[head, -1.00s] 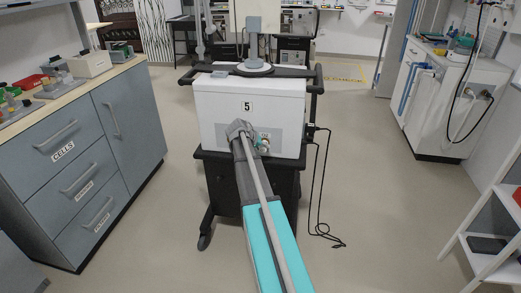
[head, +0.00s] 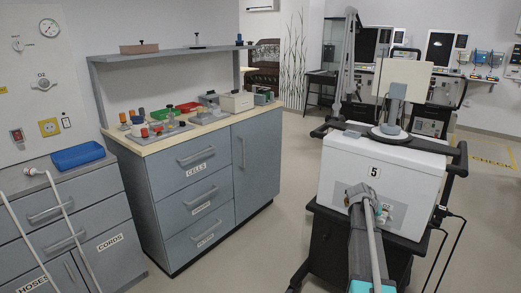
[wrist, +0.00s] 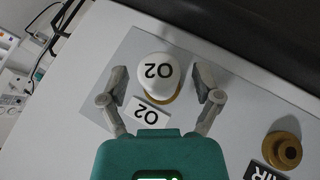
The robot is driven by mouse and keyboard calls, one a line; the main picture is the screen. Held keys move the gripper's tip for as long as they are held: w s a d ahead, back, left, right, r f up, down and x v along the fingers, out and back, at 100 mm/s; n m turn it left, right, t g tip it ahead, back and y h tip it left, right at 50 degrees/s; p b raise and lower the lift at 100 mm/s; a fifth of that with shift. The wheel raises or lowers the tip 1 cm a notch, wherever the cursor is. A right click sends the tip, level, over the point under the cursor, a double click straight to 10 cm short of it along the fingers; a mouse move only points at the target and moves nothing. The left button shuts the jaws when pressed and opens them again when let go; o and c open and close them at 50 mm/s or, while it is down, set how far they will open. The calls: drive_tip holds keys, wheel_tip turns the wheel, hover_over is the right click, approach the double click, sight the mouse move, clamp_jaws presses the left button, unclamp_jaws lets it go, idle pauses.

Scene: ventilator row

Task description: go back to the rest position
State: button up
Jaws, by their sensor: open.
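In the wrist view my gripper (wrist: 162,82) is open, with one finger on each side of a round white O2 cap (wrist: 158,72). The cap sits on a brass-coloured ring on a grey panel (wrist: 112,62), and an O2 label (wrist: 148,113) lies beside it. In the head view my arm reaches from the bottom edge to the front of the white ventilator (head: 400,165) marked 5. The gripper's fingers cannot be made out there.
A brass AIR fitting (wrist: 283,150) is bare at right in the wrist view. The ventilator stands on a dark cart (head: 335,240), with cables hanging at its right. A grey cabinet (head: 185,185) and a blue tray (head: 78,156) are at left. Floor is clear between cabinet and cart.

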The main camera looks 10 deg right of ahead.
drive_tip(key=shift+s+a+r, duration=0.3)
drive_tip(key=shift+s+a, duration=0.2)
drive_tip(key=shift+a, duration=0.2)
drive_tip(key=s+a+f+n+y, duration=0.25)
drive_tip(key=s+a, duration=0.35)
drive_tip(key=a, duration=0.9)
drive_tip(key=s+a+f+n+y, duration=0.1)
drive_tip(key=s+a+n+y, duration=0.3)
drive_tip(key=a, duration=1)
drive_tip(key=s+a+f+n+y, duration=0.2)
drive_tip(key=s+a, duration=0.5)
drive_tip(key=a, duration=0.8)
wheel_tip(320, 180, up, 28)
drive_tip(key=p, duration=2.7)
drive_tip(key=shift+w+d+f+p, duration=0.2)
drive_tip(key=shift+w+d+p, duration=0.1)
drive_tip(key=shift+w, duration=0.05)
drive_tip(key=shift+d+m, duration=0.1)
drive_tip(key=shift+m, duration=0.15)
